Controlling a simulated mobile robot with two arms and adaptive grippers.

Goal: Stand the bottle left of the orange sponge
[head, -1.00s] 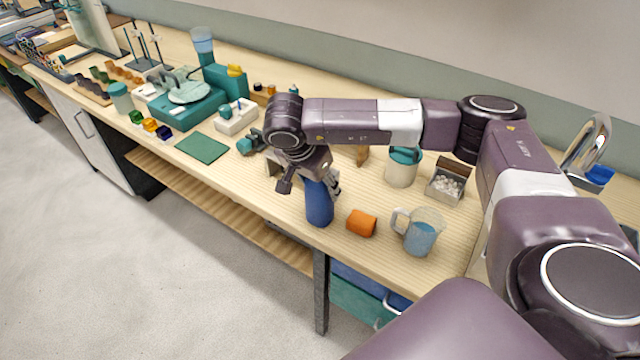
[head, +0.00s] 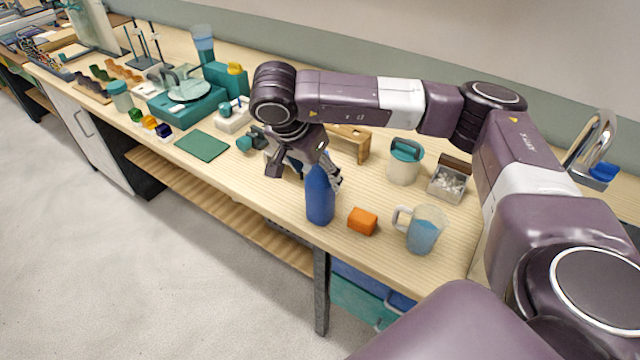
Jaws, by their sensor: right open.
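The blue bottle (head: 320,203) stands upright on the wooden bench near its front edge, just left of the orange sponge (head: 362,221), with a small gap between them. My right gripper (head: 306,178) is open at the upper part of the bottle. One finger is left of the bottle and the other is at its right side. The gripper partly hides the bottle's top. I cannot tell whether a finger touches it. My left gripper is not in view.
A measuring jug (head: 424,232) with blue liquid stands right of the sponge. Behind are a white jar with a teal lid (head: 404,163), a box of white pieces (head: 449,181) and a wooden block (head: 350,143). A green mat (head: 202,146) lies left, with clear bench before the bottle.

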